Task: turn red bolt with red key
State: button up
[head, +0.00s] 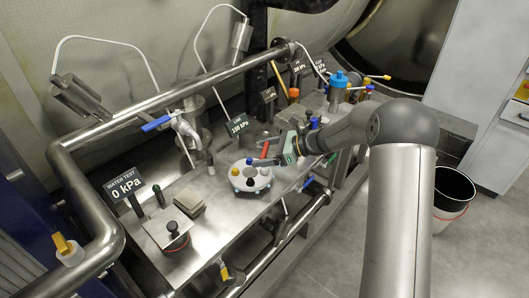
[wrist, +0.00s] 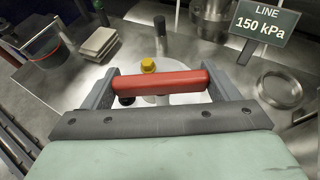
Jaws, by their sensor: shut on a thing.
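My gripper (head: 267,154) is shut on the red key (wrist: 160,82), a red bar held crosswise between the two fingers in the wrist view. The red key also shows in the head view (head: 265,150) as a small red piece at the gripper's tip. A round white plate (head: 262,184) with several coloured bolts stands on the steel bench, just below and beside the gripper. In the wrist view a yellow bolt (wrist: 148,66) and a dark bolt (wrist: 126,100) show near the key. The key covers much of the plate there. I cannot make out the red bolt.
The steel bench (head: 212,225) carries a 0 kPa sign (head: 126,183), a 150 kPa sign (head: 237,125) and stacked light blocks (head: 189,203). A pipe rail (head: 180,95) runs along the back. Several coloured tools stand at the right end.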

jog(key=o, duration=1)
jog(key=b+v, duration=0.1)
jog(key=v, duration=1.6)
jog(key=shift+d+r, duration=0.15)
jog(key=shift+d, duration=0.1)
jog(key=c, duration=1.6)
